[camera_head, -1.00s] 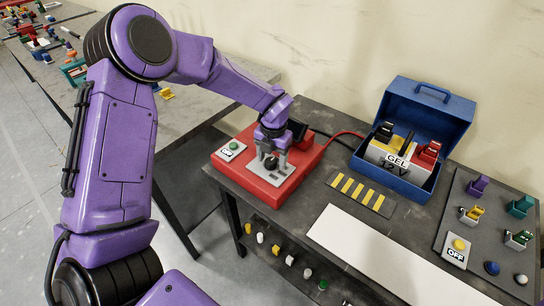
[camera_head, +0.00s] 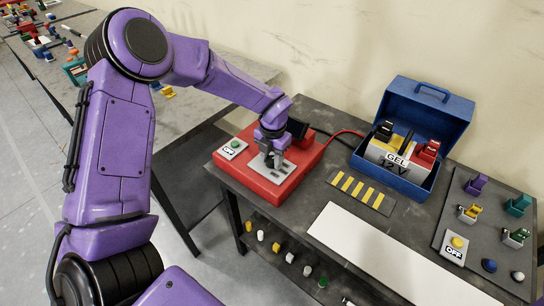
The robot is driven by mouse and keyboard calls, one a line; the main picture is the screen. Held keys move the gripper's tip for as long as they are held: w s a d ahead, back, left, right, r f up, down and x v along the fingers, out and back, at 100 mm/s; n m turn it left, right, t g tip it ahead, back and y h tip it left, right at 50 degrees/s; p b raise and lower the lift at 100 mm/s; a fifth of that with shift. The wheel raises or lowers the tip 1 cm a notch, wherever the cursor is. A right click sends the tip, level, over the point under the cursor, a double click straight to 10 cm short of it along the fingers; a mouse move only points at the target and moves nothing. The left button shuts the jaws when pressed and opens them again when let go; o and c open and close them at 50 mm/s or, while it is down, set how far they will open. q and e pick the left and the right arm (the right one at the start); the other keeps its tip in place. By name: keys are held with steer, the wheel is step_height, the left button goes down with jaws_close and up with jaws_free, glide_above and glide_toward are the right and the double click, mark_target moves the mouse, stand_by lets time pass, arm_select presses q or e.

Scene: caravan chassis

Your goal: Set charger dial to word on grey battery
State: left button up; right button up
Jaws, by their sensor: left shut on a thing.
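The red charger (camera_head: 247,183) sits on the dark table at its left end. My left gripper (camera_head: 271,164) points down over the grey dial plate (camera_head: 273,176) on the charger's top. It is shut on the dial, which is mostly hidden by the fingers; its pointing direction cannot be read. A green button with a small "OFF" label (camera_head: 232,149) is on the charger's left part. The grey battery (camera_head: 390,158) stands in an open blue case (camera_head: 388,176) and bears the word "GEL" with "12 V" below it. My right gripper is not in view.
A red cable (camera_head: 347,132) runs from the charger to the case. A yellow-striped plate (camera_head: 360,190) and a white strip (camera_head: 370,240) lie in front. A grey board (camera_head: 455,208) at right holds coloured clamps and a yellow button labelled "OFF". Another cluttered table stands at upper left.

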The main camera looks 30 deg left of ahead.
mark_target(271, 160)
arm_select(q)
steer(key=m+p, duration=0.2)
steer(key=m, duration=0.2)
steer(key=shift+a+r+m, duration=0.1)
steer(key=shift+m, duration=0.2)
steer(key=shift+m+p, duration=0.9)
steer(key=shift+m, duration=0.4)
steer(key=o, duration=1.1)
steer(key=shift+c, duration=0.2)
step_height(271, 160, up, 10)
steer(key=b, duration=0.2)
steer(key=shift+s+r, duration=0.15)
